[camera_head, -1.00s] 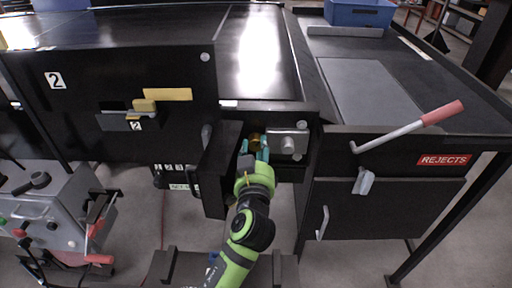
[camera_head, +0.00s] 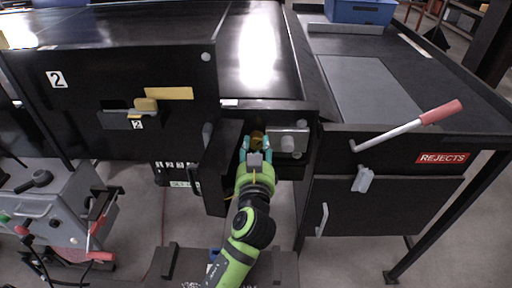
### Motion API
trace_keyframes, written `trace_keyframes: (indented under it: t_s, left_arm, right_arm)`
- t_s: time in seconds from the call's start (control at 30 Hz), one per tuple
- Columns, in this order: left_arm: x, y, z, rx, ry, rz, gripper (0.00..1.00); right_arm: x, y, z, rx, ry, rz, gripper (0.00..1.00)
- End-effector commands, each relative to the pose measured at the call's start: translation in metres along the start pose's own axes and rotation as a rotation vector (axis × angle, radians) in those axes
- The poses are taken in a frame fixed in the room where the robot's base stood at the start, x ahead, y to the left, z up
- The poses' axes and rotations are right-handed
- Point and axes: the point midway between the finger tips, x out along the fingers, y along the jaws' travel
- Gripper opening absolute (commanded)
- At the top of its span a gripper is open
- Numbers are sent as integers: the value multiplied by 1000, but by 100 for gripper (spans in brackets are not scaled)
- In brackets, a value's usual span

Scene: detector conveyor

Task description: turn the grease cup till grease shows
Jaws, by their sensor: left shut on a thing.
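The grease cup (camera_head: 257,136) is a small brass-coloured piece at the end of the conveyor, just left of a grey metal bearing block (camera_head: 288,142). My left gripper (camera_head: 256,147) comes up from below, with its teal fingers on either side of the cup and shut on it. The fingers and palm hide the lower part of the cup. I cannot make out any grease. My right gripper is not in view.
An open black guard door (camera_head: 217,170) stands close left of my left gripper. To the right are a red-handled lever (camera_head: 440,113) and the rejects cabinet (camera_head: 385,205). A grey control box (camera_head: 45,215) stands at the left.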

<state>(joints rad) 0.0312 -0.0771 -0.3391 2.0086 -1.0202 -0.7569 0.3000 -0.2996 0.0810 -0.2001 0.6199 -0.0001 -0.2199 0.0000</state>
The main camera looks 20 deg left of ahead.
Motion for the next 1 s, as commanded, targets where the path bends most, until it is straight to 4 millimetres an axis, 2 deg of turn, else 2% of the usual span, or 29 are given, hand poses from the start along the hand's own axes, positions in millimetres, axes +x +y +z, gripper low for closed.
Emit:
trace_keyframes:
  t_s: [0.03, 0.07, 0.1, 0.13, 0.43, 0.57, 1.0]
  left_arm:
    - [1, -5, -10, -4, 25, -9, 5]
    - [1, -5, -10, -4, 25, -9, 42]
    - [1, -5, -10, -4, 25, -9, 58]
    - [1, -5, -10, -5, 25, -9, 61]
    - [0, -2, -6, -11, 15, -3, 61]
    - [0, -1, -4, -75, 14, -2, 61]
    - [0, -4, -2, -648, 13, 2, 61]
  right_arm:
    - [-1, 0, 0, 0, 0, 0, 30]
    - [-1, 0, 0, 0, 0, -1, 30]
    - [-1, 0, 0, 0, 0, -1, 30]
    - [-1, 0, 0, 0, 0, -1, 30]
    - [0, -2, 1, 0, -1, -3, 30]
    - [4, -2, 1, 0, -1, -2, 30]
    - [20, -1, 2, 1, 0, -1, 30]
